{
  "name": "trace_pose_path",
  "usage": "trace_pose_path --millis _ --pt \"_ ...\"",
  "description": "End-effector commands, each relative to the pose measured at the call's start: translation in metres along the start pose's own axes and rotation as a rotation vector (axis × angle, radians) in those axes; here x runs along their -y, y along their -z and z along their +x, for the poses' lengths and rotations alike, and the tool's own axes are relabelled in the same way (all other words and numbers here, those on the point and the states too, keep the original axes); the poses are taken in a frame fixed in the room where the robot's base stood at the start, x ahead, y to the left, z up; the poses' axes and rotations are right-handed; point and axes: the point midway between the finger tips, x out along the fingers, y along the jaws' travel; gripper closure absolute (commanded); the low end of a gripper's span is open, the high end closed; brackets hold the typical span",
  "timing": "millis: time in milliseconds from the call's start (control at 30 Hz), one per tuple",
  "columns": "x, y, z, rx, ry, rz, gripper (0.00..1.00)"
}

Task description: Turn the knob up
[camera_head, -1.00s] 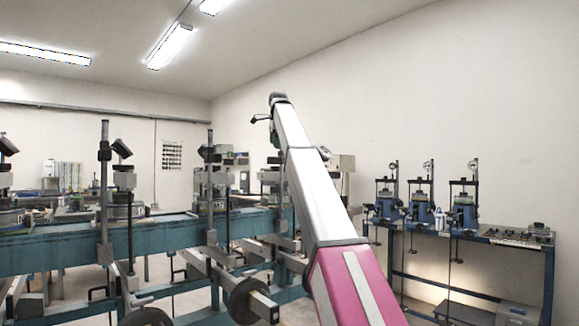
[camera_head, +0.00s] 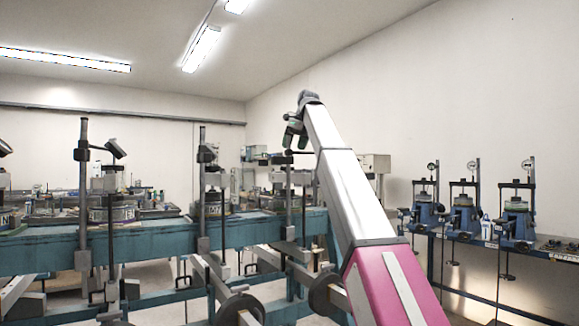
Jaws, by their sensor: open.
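My gripper (camera_head: 295,138) is at the far end of my raised white and magenta arm, near the top middle of the head view. It hangs downward with its dark green fingers apart, and nothing shows between them. It appears above or in front of the lever frames (camera_head: 150,242), a long blue-green bench with upright metal posts. I cannot single out the knob in this view. My arm hides part of the bench's right end.
Round dark weights (camera_head: 325,291) and bars stick out from the bench toward me. Several blue machines with dials (camera_head: 463,215) stand on a blue table along the right wall. A pale box (camera_head: 375,163) shows behind my arm. The air above the bench's left part holds posts.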

Motion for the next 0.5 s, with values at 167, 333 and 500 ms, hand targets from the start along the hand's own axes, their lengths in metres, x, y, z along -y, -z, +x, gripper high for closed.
trace_pose_path --millis 167,333,500 --pt "-0.001 0.001 0.031 -0.002 -0.001 -0.001 0.14" --pt "-0.001 0.001 0.061 -0.002 -0.001 -0.002 0.14" --pt "0.0 0.001 0.082 -0.002 0.0 -0.001 0.14"
